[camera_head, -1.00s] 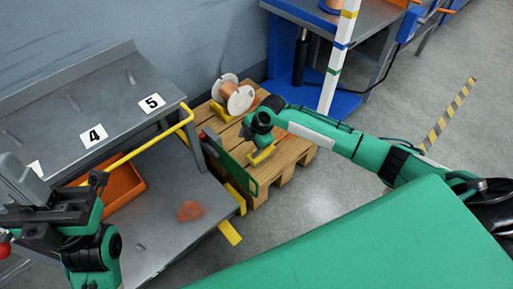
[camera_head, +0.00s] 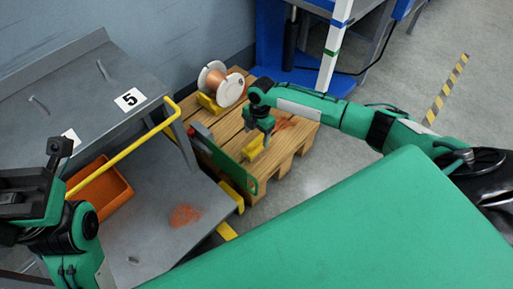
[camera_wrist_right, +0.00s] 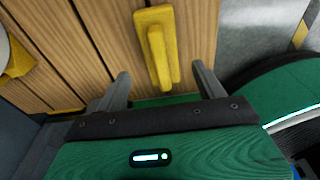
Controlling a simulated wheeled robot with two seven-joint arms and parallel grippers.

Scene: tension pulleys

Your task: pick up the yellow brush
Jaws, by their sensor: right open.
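The yellow brush (camera_wrist_right: 158,45) lies on the slatted wooden pallet, its long axis running roughly along the slats in the right wrist view. My right gripper (camera_wrist_right: 161,78) is open and empty, with one finger on each side of the brush's near end. Whether the fingers touch it I cannot tell. In the head view the right gripper (camera_head: 264,133) hangs over the pallet and partly hides the brush (camera_head: 253,148). My left gripper (camera_head: 30,190) is dark and partly cut off at the left edge; its jaws do not show clearly.
A copper wire spool (camera_head: 224,84) stands on a yellow support on the pallet (camera_head: 282,147). A green panel (camera_head: 228,160) borders the pallet's left side. A grey workbench (camera_head: 95,88) with a yellow rail and an orange bin (camera_head: 100,192) is at left.

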